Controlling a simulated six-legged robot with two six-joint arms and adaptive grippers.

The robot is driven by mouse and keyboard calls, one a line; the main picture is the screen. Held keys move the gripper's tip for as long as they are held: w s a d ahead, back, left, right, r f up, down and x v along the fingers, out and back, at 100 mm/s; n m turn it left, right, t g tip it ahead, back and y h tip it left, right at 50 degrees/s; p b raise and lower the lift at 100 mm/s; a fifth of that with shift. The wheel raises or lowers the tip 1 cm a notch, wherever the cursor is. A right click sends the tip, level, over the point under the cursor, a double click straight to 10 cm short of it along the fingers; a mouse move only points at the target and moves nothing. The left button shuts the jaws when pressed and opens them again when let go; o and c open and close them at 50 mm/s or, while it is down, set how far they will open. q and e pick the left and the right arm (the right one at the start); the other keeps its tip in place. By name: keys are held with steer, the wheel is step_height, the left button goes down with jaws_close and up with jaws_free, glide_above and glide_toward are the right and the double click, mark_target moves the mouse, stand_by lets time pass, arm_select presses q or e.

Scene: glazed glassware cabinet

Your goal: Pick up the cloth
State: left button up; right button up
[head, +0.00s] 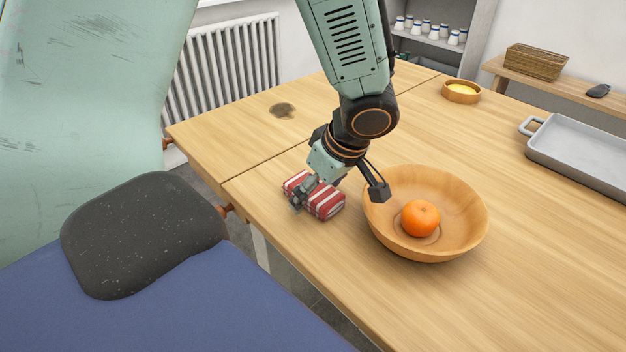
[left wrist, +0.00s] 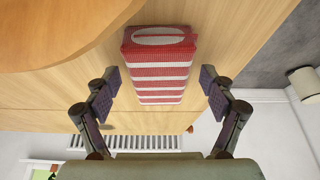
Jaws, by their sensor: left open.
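The cloth (head: 327,204) is a folded red and white striped bundle on the wooden table, near its left edge. My left gripper (head: 338,195) is open, just above and around it in the head view; one finger hides part of the cloth. In the left wrist view, the cloth (left wrist: 160,75) lies between the two spread fingers of the left gripper (left wrist: 161,90), with a gap on each side. I cannot tell how far the fingertips are above the table. My right gripper is in neither view.
A wooden bowl (head: 466,212) with an orange (head: 420,218) stands close to the right of the cloth, near one finger. A small bowl (head: 461,96) and a grey metal tray (head: 580,150) are further back. The table's left edge is close to the cloth.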

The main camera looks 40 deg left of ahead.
mark_target(318, 191)
arm_select(q)
steer(key=shift+d+r, duration=0.15)
steer(key=shift+c, duration=0.8)
steer(key=c, duration=0.9)
steer(key=shift+c, duration=0.6)
step_height(318, 191, up, 10)
steer(key=p, duration=0.3)
steer(key=shift+p, duration=0.4)
